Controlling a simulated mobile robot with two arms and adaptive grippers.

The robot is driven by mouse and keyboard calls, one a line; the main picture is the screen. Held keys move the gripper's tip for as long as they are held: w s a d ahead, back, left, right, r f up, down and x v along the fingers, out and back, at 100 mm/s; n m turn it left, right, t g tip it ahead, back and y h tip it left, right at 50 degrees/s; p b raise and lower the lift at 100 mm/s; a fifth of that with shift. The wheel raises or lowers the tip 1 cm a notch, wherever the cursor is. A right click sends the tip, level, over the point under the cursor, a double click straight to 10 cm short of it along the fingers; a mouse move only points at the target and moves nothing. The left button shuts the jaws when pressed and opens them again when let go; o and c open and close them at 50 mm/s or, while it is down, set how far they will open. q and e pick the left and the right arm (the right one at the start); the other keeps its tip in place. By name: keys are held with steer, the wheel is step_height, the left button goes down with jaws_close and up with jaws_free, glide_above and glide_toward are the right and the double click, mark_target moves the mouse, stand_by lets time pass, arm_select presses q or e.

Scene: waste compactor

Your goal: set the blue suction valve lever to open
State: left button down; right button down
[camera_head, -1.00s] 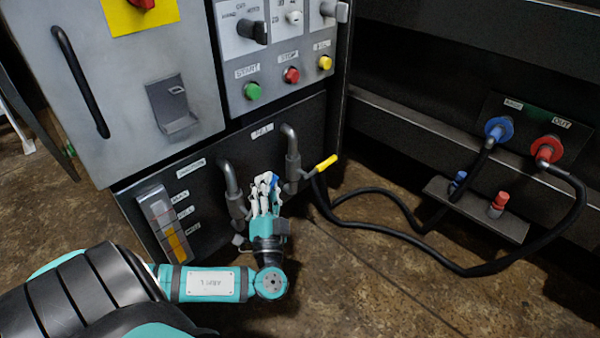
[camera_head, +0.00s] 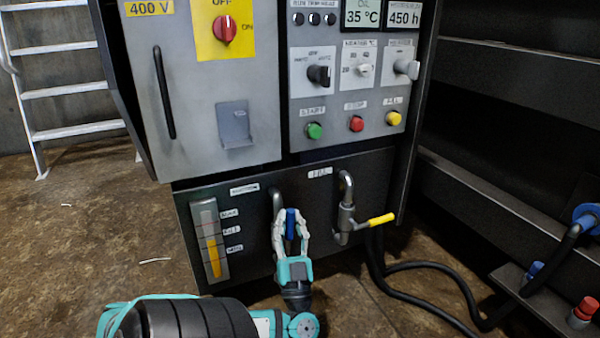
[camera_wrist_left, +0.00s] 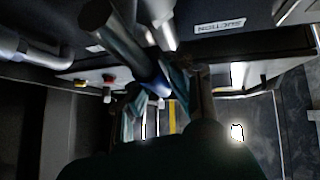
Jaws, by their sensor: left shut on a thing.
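The blue suction valve lever (camera_head: 291,222) shows between the fingers of my left gripper (camera_head: 290,228), low on the dark front panel. It stands roughly upright in the head view, just right of the grey suction pipe (camera_head: 276,201). My left gripper is shut on the lever, its fingers to either side; they hide much of the valve body. In the left wrist view, a blue part of the lever (camera_wrist_left: 158,83) shows between the dark, blurred fingers, below the SUCTION label (camera_wrist_left: 220,27). My right gripper is not in view.
To the right stands the fill pipe (camera_head: 345,190) with a yellow lever (camera_head: 381,219) pointing right. A level gauge (camera_head: 209,242) is on the left. Black hoses (camera_head: 425,268) lie on the floor at right. Open floor (camera_head: 110,235) lies at left.

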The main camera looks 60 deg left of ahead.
arm_select(q)
steer(key=shift+s+d+f+n+g, duration=0.1)
steer(key=shift+s+n+g, duration=0.1)
steer(key=shift+n+g, duration=0.25)
steer(key=c, duration=1.2)
jaws_free()
steer(key=v, duration=1.2)
steer(key=shift+w+f, duration=0.1)
